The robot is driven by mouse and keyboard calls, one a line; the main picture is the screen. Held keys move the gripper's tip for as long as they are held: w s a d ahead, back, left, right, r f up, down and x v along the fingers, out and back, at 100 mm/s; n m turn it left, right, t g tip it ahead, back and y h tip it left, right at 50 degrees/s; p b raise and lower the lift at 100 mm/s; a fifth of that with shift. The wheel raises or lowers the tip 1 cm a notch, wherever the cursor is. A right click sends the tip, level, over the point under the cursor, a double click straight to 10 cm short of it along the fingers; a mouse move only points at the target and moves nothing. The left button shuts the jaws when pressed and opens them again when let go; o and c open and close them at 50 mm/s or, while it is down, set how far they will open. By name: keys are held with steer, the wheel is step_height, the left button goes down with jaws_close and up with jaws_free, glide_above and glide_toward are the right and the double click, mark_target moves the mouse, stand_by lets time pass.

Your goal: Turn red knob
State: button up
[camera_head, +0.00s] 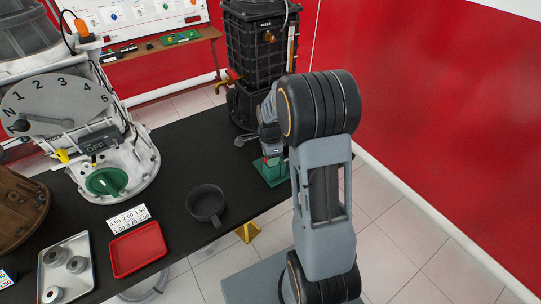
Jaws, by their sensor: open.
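A small red tap-like handle (233,76) with yellow beside it sticks out from the left side of the black ribbed tank unit (262,55). It is the clearest red knob-like part in view, but I cannot tell for sure that it is the red knob. My gripper (270,148) is small in the picture and partly hidden behind my own arm, beside the lower right of the tank unit. It is open, and I see nothing held in it. It appears apart from the red handle, below and right of it.
The black table (165,205) holds a white engine trainer (62,105), a dark round cup (205,203), a red tray (138,249) and a metal tray (67,268). A red wall (430,110) is at right, with open floor before it.

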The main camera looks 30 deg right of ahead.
steer(key=shift+r, duration=0.1)
step_height(320, 180, up, 14)
stand_by(0.5)
steer(key=shift+f, duration=0.2)
steer(key=s+a+n+t, duration=0.2)
steer(key=s+a+n, duration=0.2)
steer(key=s+n, duration=0.4)
steer(key=s+a+r+n+t, duration=0.1)
steer(key=s+a+n, duration=0.4)
steer(key=s+n, duration=0.3)
steer(key=n, duration=0.3)
steer(key=shift+n+t, duration=0.3)
steer(key=shift+t, duration=0.1)
